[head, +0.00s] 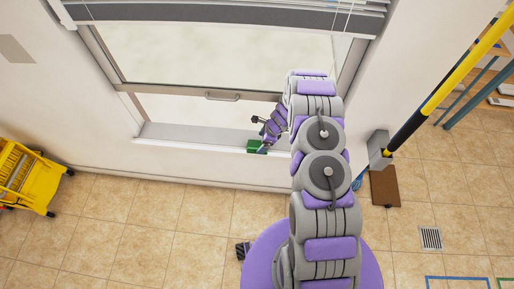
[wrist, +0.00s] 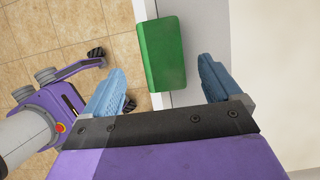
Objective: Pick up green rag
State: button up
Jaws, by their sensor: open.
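The green rag (head: 254,146) lies on the window sill in the head view, partly hidden by my gripper. In the wrist view the green rag (wrist: 161,55) is a folded green block lying at the sill's edge. My gripper (wrist: 164,92) is open, with its two blue fingers apart. The rag lies ahead of the fingers and between their lines, with its near end close to the gap. I cannot tell whether a finger touches it. In the head view my gripper (head: 264,147) is at the sill, right beside the rag.
The window sill (head: 190,134) runs along the wall under a window with a raised blind (head: 220,14). A yellow mop wringer (head: 32,182) stands at the left. The tiled floor in front is mostly clear.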

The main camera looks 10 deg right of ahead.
aim_at(258, 145)
jog(key=shift+d+f, duration=0.1)
jog(key=shift+f, duration=0.15)
jog(key=b+x, duration=0.1)
jog(key=x, duration=0.3)
jog(key=shift+w+a+f+b, duration=0.1)
jog(key=shift+w+a+b, duration=0.1)
jog(key=shift+a+b, duration=0.2)
jog(key=shift+a+f, duration=0.15)
jog(key=shift+a, duration=0.1)
jog(key=shift+d, duration=0.35)
jog(key=shift+c, duration=0.3)
jog(key=shift+a, duration=0.25)
jog(key=c, duration=0.8)
jog(key=shift+c, duration=0.9)
jog(key=shift+d, duration=0.15)
